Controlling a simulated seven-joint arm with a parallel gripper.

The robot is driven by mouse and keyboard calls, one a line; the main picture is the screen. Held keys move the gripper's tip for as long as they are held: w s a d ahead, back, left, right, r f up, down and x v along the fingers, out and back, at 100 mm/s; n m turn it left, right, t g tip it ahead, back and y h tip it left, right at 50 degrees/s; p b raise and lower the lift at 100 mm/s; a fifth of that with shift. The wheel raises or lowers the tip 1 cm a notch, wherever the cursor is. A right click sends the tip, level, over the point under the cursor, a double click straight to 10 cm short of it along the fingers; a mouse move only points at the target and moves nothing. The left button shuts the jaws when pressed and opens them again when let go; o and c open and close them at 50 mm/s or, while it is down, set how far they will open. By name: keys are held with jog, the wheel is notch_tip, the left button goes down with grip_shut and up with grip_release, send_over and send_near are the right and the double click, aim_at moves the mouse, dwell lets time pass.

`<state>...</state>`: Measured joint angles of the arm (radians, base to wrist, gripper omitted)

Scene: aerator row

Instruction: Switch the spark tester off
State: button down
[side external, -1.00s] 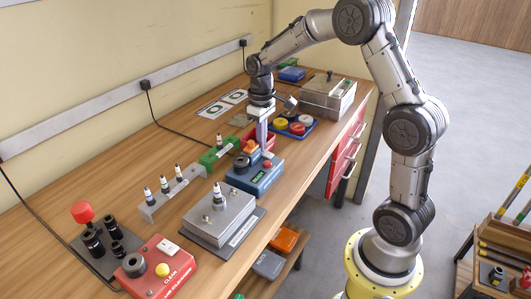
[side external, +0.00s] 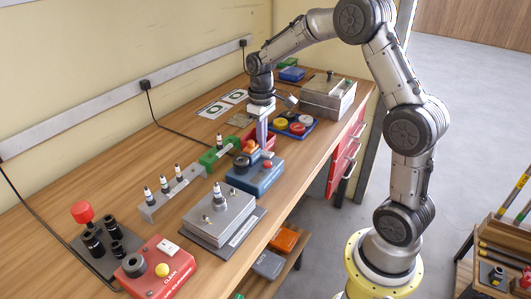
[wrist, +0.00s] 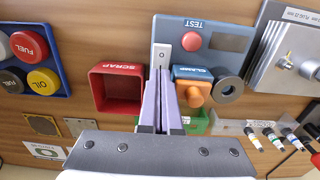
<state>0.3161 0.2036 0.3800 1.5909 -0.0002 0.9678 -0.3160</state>
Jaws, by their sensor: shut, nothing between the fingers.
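The spark tester (side external: 254,178) is a blue-grey box on the bench; it also shows in the wrist view (wrist: 232,44). In the wrist view it carries a red button (wrist: 191,41) under the word TEST, an orange knob (wrist: 194,94) by a CLAMP label, a dark ring (wrist: 228,89) and a pale switch plate (wrist: 162,54) marked 0. My gripper (wrist: 160,72) is shut and empty. Its fingertips are at the lower end of the switch plate and hide part of it. I cannot tell whether they touch it. In the side view my gripper (side external: 263,148) points down at the tester's far end.
A red SCRAP bin (wrist: 117,88) stands close beside the fingers. A blue tray (side external: 311,133) of coloured caps is beyond it. A grey metal block (side external: 219,218), a plug rack (side external: 172,193) and a red CLEAN box (side external: 160,271) stand on the near side.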

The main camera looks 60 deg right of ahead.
jog(key=shift+r, duration=2.85)
notch_tip(320, 180, up, 7)
jog(key=n+t, duration=0.1)
jog(key=t, duration=0.1)
send_over(262, 152)
jog(key=s+a, duration=0.2)
jog(key=a, duration=0.2)
jog(key=s+a+r+t, duration=0.2)
jog(key=s+a+r, duration=0.3)
jog(key=s, duration=0.3)
jog(key=s+a+f, duration=0.2)
jog(key=s+f, duration=0.1)
jog(key=s, duration=0.3)
jog(key=s+a+f+t, duration=0.1)
jog(key=s+a+f, duration=0.1)
jog(key=s, duration=0.5)
jog(key=shift+s+f+m+t, duration=0.2)
jog(key=shift+f+m+t, duration=0.15)
jog(key=shift+f, duration=0.35)
